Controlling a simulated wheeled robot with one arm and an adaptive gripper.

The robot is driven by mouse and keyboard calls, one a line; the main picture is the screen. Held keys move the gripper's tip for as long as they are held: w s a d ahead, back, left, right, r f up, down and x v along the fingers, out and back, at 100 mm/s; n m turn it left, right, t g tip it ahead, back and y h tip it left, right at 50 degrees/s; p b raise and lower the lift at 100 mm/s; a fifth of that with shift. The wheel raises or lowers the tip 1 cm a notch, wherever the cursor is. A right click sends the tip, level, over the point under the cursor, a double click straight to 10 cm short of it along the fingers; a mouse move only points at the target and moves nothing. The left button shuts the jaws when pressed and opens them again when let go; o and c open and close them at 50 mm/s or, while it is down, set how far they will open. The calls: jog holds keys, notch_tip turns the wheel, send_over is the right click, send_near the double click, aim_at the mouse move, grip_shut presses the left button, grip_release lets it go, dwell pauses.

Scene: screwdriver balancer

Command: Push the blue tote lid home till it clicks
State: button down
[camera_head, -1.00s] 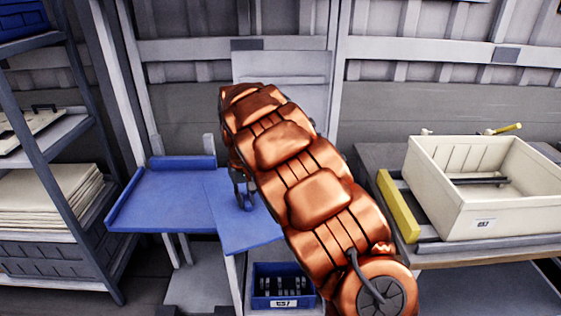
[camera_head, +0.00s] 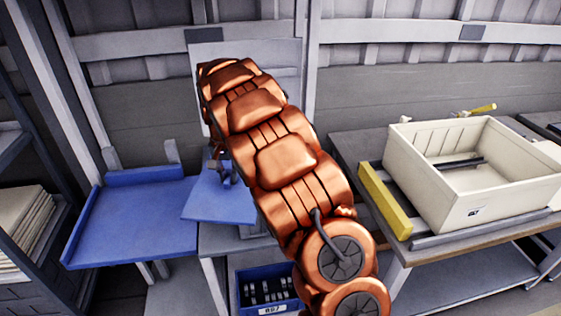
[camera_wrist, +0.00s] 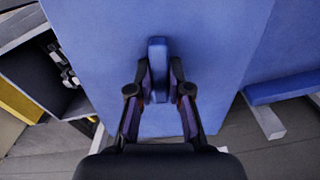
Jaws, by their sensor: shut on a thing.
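The blue lid (camera_head: 222,200) is a flat panel with a raised bar handle (camera_wrist: 158,68) in its middle, clear in the wrist view. My gripper (camera_wrist: 160,82) is shut on that handle, one finger on each side. In the head view my copper-coloured arm hides most of the gripper and the lid's right part. The lid is held apart from the cream tote (camera_head: 478,216) at right. The tote is open-topped on a bench, with a dark bar visible inside.
A blue table (camera_head: 130,225) with raised edges stands left of the lid. A yellow block (camera_head: 384,200) lies along the tote's left side. A small blue bin (camera_head: 270,308) with several items sits low beneath. A shelf rack (camera_head: 35,130) stands at far left.

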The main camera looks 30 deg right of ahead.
jog(key=s+d+f+m, duration=0.1)
jog(key=s+d+m, duration=0.1)
jog(key=d+m, duration=0.5)
jog(key=s+d+f+m+p, duration=0.1)
jog(key=s+d+f+m, duration=0.1)
jog(key=d+m, duration=0.5)
jog(key=shift+s+d+f+m, duration=0.2)
jog(key=shift+d+f+m, duration=0.15)
jog(key=shift+d, duration=0.45)
jog(key=shift+f+b, duration=0.55)
jog(key=shift+f, duration=0.25)
dwell(1.5)
jog(key=c, duration=1)
grip_release()
notch_tip(320, 180, up, 12)
jog(key=shift+r, duration=0.1)
